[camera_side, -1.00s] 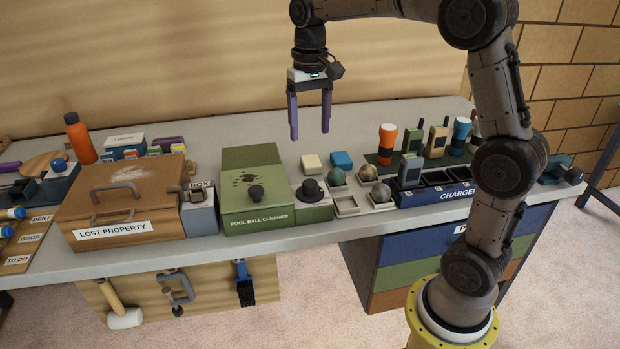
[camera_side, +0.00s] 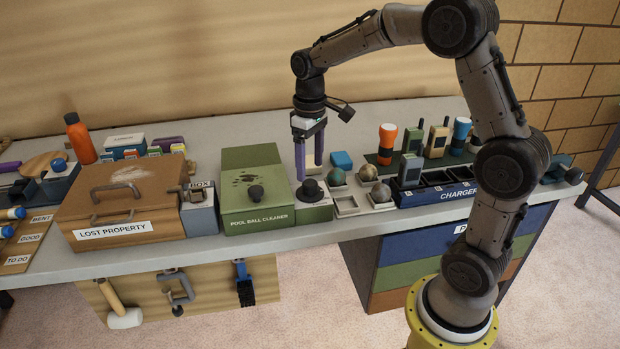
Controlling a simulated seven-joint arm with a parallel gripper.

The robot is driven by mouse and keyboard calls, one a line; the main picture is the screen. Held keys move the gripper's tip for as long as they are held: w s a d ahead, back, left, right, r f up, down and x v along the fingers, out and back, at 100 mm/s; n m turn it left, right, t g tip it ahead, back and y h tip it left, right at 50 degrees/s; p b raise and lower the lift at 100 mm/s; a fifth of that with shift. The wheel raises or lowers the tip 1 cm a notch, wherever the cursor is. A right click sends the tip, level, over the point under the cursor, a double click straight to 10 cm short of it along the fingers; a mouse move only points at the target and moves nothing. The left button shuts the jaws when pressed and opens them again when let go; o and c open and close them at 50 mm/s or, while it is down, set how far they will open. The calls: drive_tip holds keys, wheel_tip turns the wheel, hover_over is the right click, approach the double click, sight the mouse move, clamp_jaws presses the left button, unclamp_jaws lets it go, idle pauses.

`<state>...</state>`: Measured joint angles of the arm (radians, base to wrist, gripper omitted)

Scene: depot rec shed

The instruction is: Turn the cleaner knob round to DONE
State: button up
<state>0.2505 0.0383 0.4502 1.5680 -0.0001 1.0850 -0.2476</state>
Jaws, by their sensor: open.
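The pool ball cleaner (camera_side: 252,220) is a green box with a sloped lid and a dark lid knob (camera_side: 256,193). Joined to its right side is a lower green block with a black round cleaner knob (camera_side: 311,190) on top. Any DONE mark is too small to read. My gripper (camera_side: 309,172) points down with its two purple fingers apart, empty. Its fingertips are just above and behind the black knob in this view; whether they touch it I cannot tell.
Right of the cleaner stand small trays (camera_side: 346,203) with several balls. The lost property box (camera_side: 122,205) and a grey box (camera_side: 199,210) are on the left.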

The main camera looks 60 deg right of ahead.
sight(310, 182)
drive_tip(key=shift+f, duration=2.3)
clamp_jaws()
